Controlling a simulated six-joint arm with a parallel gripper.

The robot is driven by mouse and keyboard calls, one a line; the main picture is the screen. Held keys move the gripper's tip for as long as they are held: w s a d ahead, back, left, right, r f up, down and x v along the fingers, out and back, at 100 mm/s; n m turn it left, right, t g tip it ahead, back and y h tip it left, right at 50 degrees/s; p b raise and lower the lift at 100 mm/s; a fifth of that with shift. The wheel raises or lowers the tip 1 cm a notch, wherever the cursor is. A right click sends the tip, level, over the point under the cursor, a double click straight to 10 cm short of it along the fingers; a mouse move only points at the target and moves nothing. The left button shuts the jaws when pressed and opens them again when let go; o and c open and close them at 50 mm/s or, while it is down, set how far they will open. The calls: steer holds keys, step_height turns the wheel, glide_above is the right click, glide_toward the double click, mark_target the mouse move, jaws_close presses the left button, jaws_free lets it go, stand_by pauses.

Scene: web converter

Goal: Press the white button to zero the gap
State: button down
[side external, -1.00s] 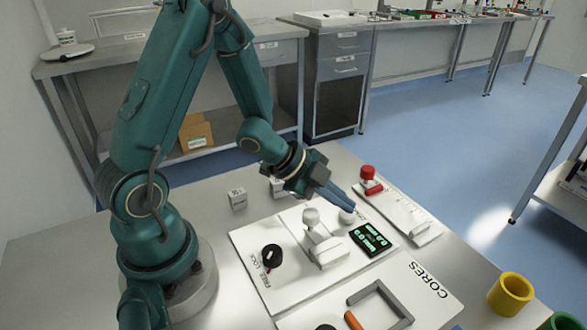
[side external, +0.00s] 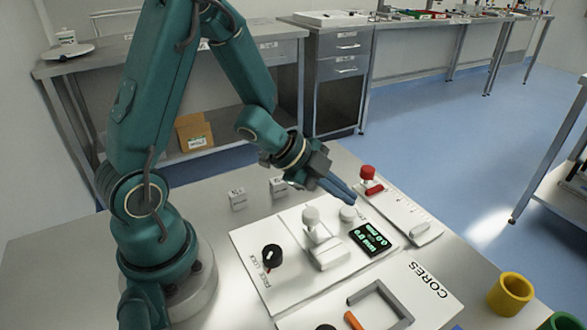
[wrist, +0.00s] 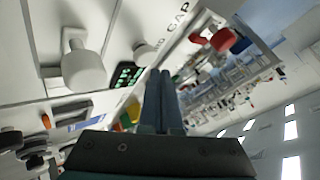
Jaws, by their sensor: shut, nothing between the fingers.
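The white button (side external: 348,213) is a short round white cap on the white panel, just behind the dark display with green readouts (side external: 370,238). In the wrist view the white button (wrist: 145,53) stands beside the display (wrist: 127,75), near lettering reading "GAP". My gripper (side external: 354,199) is shut and empty, its blue fingers tilted down. In the side view its tips are just above and behind the button, with a small gap showing. In the wrist view my gripper's fingers (wrist: 162,78) point just right of the button.
A white knob on a lever (side external: 311,215) stands left of the button; a black rotary knob (side external: 271,256) is further left. A red knob (side external: 367,173) stands on a strip behind. A grey handle (side external: 384,300) lies in front. Yellow cup (side external: 510,293) is at right.

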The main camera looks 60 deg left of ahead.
mark_target(343, 211)
steer(key=shift+r, duration=2.5)
steer(key=shift+d+r, duration=0.15)
steer(key=shift+r, duration=0.05)
step_height(343, 211, up, 10)
steer(key=n+t+y, duration=0.2)
steer(key=n+t, duration=0.1)
steer(key=t, duration=0.1)
steer(key=s+a+r+n+y, duration=0.3)
steer(key=s+a+n+y, duration=0.1)
steer(key=n, duration=0.3)
steer(key=s+d+f+n+g+h, duration=0.1)
steer(key=s+d+f+n+g, duration=0.1)
steer(key=s, duration=0.4)
steer(key=s+d+f+n+g+h, duration=0.1)
steer(key=s+d+f+g, duration=0.2)
steer(key=s+f+g, duration=0.1)
steer(key=shift+s+d+f+n+g, duration=0.4)
steer(key=shift+s+f, duration=0.2)
steer(key=shift+s, duration=0.55)
